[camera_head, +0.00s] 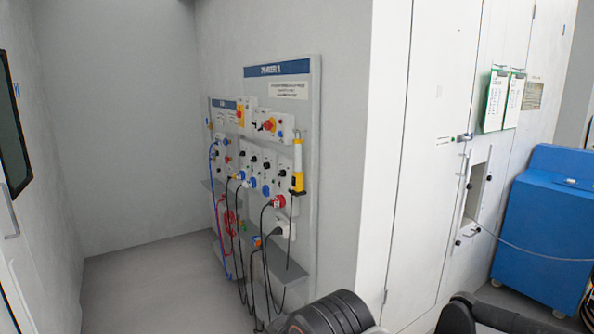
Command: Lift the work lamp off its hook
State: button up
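The work lamp (298,166) looks like the slim white and yellow stick hanging upright near the right edge of the grey wall panel (315,130). Its top seems to hang from a small hook, too small to make out clearly. A dark cable runs down from its lower yellow end. Dark rounded parts of my own body show at the bottom edge, well apart from the lamp. My gripper's fingers do not show.
The panel carries sockets, red and blue plugs, switches and hanging cables (252,260). A white wall corner (372,150) stands right of it. A blue cabinet (545,235) stands far right. Grey floor (150,285) is clear at left.

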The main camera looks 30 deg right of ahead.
aim_at(297, 191)
jog(key=i+l+z, duration=0.4)
jog(key=i+l, duration=0.25)
jog(key=i, duration=0.15)
